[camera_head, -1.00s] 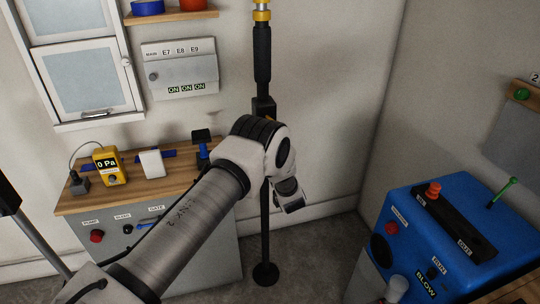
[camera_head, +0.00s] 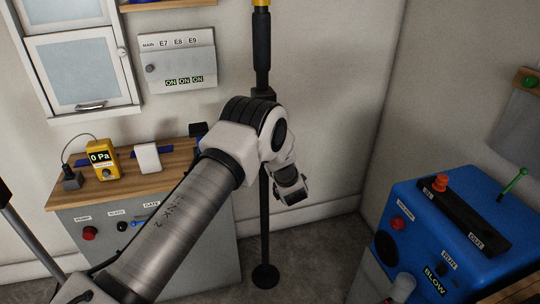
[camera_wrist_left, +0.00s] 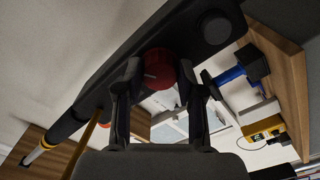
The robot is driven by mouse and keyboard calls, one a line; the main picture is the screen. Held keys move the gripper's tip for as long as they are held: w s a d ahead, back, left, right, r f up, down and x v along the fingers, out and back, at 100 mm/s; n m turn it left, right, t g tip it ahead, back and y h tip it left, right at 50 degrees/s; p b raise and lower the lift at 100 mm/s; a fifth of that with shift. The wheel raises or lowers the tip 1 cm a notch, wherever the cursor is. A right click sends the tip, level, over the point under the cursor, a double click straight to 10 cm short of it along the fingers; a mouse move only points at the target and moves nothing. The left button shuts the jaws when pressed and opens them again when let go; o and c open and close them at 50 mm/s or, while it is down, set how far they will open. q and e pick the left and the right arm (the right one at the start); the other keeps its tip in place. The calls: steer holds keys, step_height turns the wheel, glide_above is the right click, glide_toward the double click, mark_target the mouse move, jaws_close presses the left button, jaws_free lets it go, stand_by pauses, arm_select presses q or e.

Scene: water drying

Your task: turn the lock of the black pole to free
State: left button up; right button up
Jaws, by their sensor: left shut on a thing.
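The black pole (camera_head: 265,225) stands upright by the wall on a round foot in the head view, with a thicker black grip (camera_head: 262,48) above. In the left wrist view the pole's wide black clamp block (camera_wrist_left: 105,85) runs diagonally. A red round knob (camera_wrist_left: 160,66) sits on it. My left gripper (camera_wrist_left: 160,90) has its two fingers on either side of the knob and is shut on it. In the head view my left arm covers the knob and part of the pole; the fingertips cannot be made out there. My right gripper is not in view.
A bench (camera_head: 170,183) with a yellow pressure gauge (camera_head: 103,158) stands left of the pole. A blue machine (camera_head: 430,220) stands at the right. A breaker panel (camera_head: 178,60) and a cabinet (camera_head: 85,65) hang on the wall. Floor right of the pole is clear.

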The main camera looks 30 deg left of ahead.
arm_select(q)
steer(key=shift+n+b, duration=5.9)
steer(key=shift+b, duration=1.25)
steer(key=o, duration=1.1)
steer(key=shift+o, duration=0.2)
steer(key=v, duration=1.2)
steer(key=shift+s+a, duration=0.1)
